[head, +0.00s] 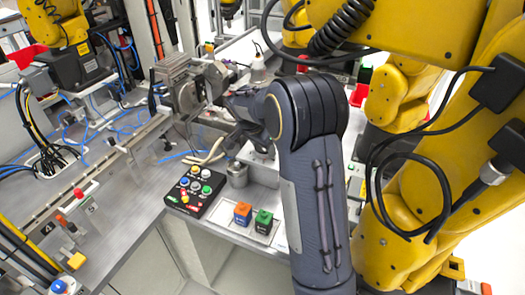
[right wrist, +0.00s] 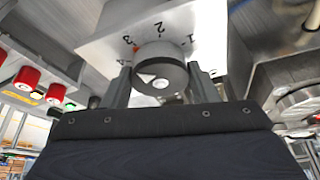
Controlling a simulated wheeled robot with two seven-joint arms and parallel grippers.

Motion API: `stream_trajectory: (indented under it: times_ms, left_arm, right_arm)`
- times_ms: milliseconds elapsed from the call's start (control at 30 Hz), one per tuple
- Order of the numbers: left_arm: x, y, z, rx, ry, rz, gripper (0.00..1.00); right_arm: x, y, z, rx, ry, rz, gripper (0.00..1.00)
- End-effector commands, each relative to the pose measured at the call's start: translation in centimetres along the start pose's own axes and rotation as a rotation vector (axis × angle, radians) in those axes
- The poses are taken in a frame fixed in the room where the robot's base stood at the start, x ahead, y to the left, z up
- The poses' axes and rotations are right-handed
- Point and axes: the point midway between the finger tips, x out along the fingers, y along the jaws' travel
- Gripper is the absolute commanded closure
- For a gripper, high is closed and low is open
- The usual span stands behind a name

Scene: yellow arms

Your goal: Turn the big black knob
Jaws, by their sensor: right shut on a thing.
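The big black knob (right wrist: 158,58) shows in the right wrist view, on a pale metal plate (right wrist: 210,40) marked with the numbers 1 to 4. It has a white pointer mark and a pale round centre on its face. A small orange mark lies near the 3. My right gripper (right wrist: 160,82) is shut on the knob, one dark finger on each side. In the head view my right gripper (head: 238,132) is at the bench behind my dark forearm, and the knob is hidden there. My left gripper is not in view.
A black button box (head: 196,190) stands left of my forearm, with a metal cylinder (head: 237,173) beside it. Large yellow arms (head: 420,150) crowd the right. Red buttons (right wrist: 27,77) show left in the wrist view.

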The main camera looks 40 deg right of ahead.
Motion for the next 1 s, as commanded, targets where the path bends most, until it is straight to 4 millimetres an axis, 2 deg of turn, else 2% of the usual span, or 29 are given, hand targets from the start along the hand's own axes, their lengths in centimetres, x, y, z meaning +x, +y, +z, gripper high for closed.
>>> stream_trajectory:
  times_ms: [333, 867, 900, 1000]
  left_arm:
    - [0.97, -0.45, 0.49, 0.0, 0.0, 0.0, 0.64]
    - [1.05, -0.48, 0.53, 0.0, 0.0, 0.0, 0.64]
    - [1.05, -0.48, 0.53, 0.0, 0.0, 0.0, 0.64]
    - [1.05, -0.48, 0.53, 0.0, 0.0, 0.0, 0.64]
  right_arm:
    - [0.02, 0.05, 0.0, -0.131, -0.003, -0.057, 0.69]
    - [-0.07, 0.06, -0.05, -0.154, -0.003, -0.066, 0.69]
    - [-0.07, 0.06, -0.05, -0.154, -0.003, -0.065, 0.45]
    - [-0.07, 0.06, -0.04, -0.154, -0.003, -0.065, 0.32]
